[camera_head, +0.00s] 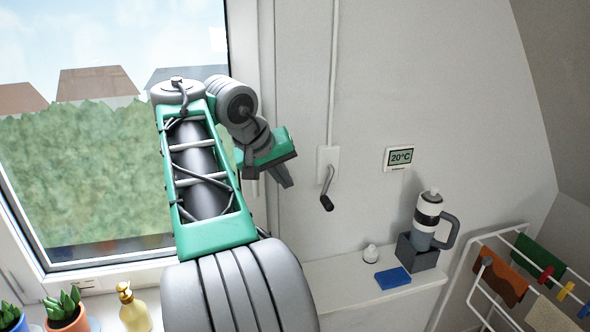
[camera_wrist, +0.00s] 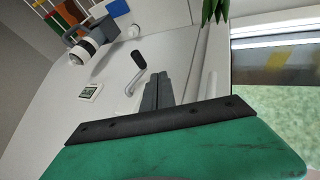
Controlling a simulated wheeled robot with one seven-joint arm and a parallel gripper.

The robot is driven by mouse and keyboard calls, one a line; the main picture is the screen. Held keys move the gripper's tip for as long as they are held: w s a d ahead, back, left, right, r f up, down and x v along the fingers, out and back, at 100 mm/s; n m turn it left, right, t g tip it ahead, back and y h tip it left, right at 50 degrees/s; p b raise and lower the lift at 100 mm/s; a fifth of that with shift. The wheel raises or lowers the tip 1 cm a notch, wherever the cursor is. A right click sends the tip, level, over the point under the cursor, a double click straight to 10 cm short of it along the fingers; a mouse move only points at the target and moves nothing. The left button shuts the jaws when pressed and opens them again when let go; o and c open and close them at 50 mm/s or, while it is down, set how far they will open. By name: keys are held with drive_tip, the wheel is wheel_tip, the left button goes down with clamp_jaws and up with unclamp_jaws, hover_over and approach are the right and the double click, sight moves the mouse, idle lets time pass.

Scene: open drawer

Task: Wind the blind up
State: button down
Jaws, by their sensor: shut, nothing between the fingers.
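The blind's crank (camera_head: 327,188) is a grey bent arm with a black knob at its lower end. It hangs from a white wall box (camera_head: 328,160) with a white rod (camera_head: 333,70) running up from it. The crank also shows in the wrist view (camera_wrist: 136,72), just beyond my fingers. My gripper (camera_head: 286,183) is to the left of the crank and apart from it. Its fingers are together and empty, and they also show in the wrist view (camera_wrist: 160,80). No blind fabric shows over the visible part of the window (camera_head: 90,170).
A thermostat (camera_head: 399,157) is on the wall right of the crank. Below, a shelf (camera_head: 330,285) holds a blue sponge (camera_head: 392,278), a small white item (camera_head: 370,253) and a flask (camera_head: 428,220) in a grey holder. A drying rack (camera_head: 500,270) stands right. Plants (camera_head: 65,312) and a yellow bottle (camera_head: 133,308) are lower left.

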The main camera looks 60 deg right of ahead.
drive_tip(key=s+d+f+b, duration=0.3)
drive_tip(key=s+d+f, duration=0.1)
drive_tip(key=d+f, duration=0.4)
drive_tip(key=shift+d+f, duration=0.15)
drive_tip(key=shift+f, duration=0.2)
drive_tip(key=shift+s, duration=0.1)
